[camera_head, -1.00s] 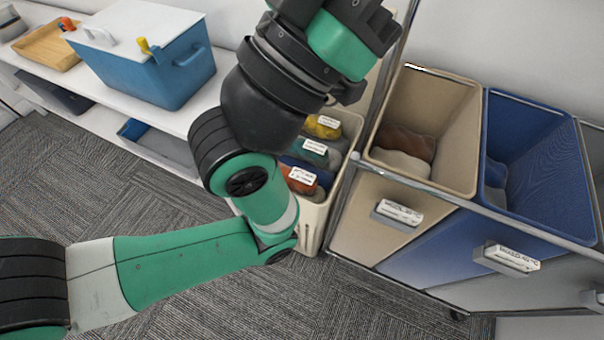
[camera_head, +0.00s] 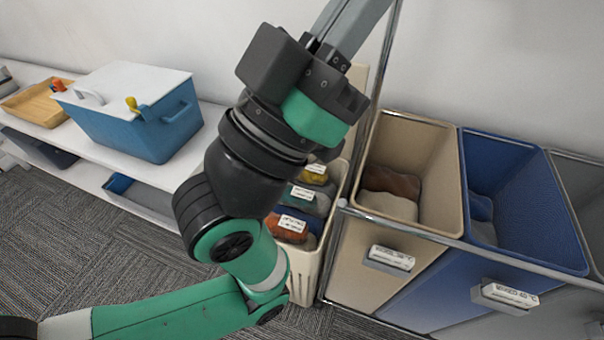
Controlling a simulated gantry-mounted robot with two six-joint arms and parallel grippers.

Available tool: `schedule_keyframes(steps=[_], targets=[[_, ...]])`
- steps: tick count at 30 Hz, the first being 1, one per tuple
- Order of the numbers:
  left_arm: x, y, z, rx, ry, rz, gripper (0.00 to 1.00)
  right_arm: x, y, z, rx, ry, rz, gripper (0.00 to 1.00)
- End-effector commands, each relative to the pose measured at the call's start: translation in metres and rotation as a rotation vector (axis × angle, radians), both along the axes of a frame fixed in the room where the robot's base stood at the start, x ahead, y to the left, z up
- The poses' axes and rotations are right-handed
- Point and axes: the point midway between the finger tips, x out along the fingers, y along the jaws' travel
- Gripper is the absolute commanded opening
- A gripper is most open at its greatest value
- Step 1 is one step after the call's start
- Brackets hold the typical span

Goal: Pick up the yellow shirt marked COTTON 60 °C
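A yellow shirt (camera_head: 314,178) lies at the back of a cream laundry basket (camera_head: 303,288), with a white label (camera_head: 316,168) on it. The label's print is too small to read. My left arm comes in from the lower left and passes in front of the basket, hiding part of it. My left gripper (camera_head: 352,22) points up at the top of the view, above and apart from the yellow shirt. Its tips are cut off by the frame edge, so I cannot tell its opening. My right gripper is not in view.
The basket also holds a grey-green garment (camera_head: 308,203) and an orange-brown one (camera_head: 287,235), both labelled. On the right, a metal-framed cart holds a beige bin (camera_head: 440,190) and a blue bin (camera_head: 535,215). A shelf at left carries a blue cooler (camera_head: 150,130) and a wooden tray (camera_head: 35,103).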

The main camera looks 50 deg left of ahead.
Motion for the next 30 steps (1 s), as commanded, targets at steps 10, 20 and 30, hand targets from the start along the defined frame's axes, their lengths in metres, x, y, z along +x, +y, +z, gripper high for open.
schedule_keyframes(steps=[10,20,30], targets=[[0.0000,0.0000,0.0000,0.000,0.000,0.000,0.00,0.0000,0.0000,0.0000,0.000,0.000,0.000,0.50],[0.0000,0.0000,0.0000,0.000,0.000,0.000,0.58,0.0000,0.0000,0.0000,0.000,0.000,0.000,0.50],[0.0000,0.0000,0.0000,0.000,0.000,0.000,1.00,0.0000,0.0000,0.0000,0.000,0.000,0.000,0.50]])
